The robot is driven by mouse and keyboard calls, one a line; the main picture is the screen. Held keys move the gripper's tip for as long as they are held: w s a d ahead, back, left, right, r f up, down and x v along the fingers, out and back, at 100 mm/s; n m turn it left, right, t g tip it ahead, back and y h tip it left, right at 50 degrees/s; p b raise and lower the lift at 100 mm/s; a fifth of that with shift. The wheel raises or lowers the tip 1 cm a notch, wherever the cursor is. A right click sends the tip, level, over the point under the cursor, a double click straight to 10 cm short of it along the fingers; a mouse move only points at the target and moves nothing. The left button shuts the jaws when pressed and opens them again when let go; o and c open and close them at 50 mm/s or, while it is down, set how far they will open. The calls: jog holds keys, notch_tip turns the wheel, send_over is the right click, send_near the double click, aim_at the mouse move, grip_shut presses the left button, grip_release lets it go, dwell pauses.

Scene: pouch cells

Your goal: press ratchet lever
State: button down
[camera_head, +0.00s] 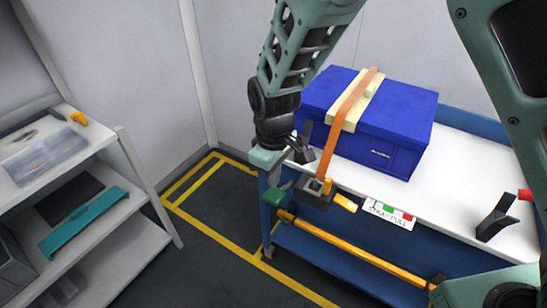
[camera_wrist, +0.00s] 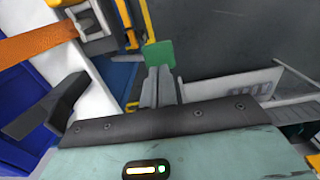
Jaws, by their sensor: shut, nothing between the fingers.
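The orange strap (camera_head: 332,140) runs over the blue case (camera_head: 390,115) and down to a dark ratchet buckle (camera_head: 316,194) at the table's front edge. A yellow handle (camera_head: 345,203) sticks out of the buckle to the right. The strap (camera_wrist: 38,42) and the buckle (camera_wrist: 92,22) also show at the upper left of the wrist view. My gripper (camera_wrist: 158,88) is shut and empty, its fingers pointing at a green block (camera_wrist: 159,55). In the head view the green block (camera_head: 275,198) lies left of the buckle, just below my gripper. I cannot tell whether they touch.
A black upright holder (camera_head: 303,145) stands beside my gripper, and another (camera_head: 496,217) stands at the table's right. A yellow rail (camera_head: 350,246) runs along the table front. A label card (camera_head: 390,213) hangs at the edge. Shelves (camera_head: 90,190) stand left, with free floor between.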

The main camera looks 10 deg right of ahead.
aim_at(273, 194)
jog(key=shift+f, duration=1.8)
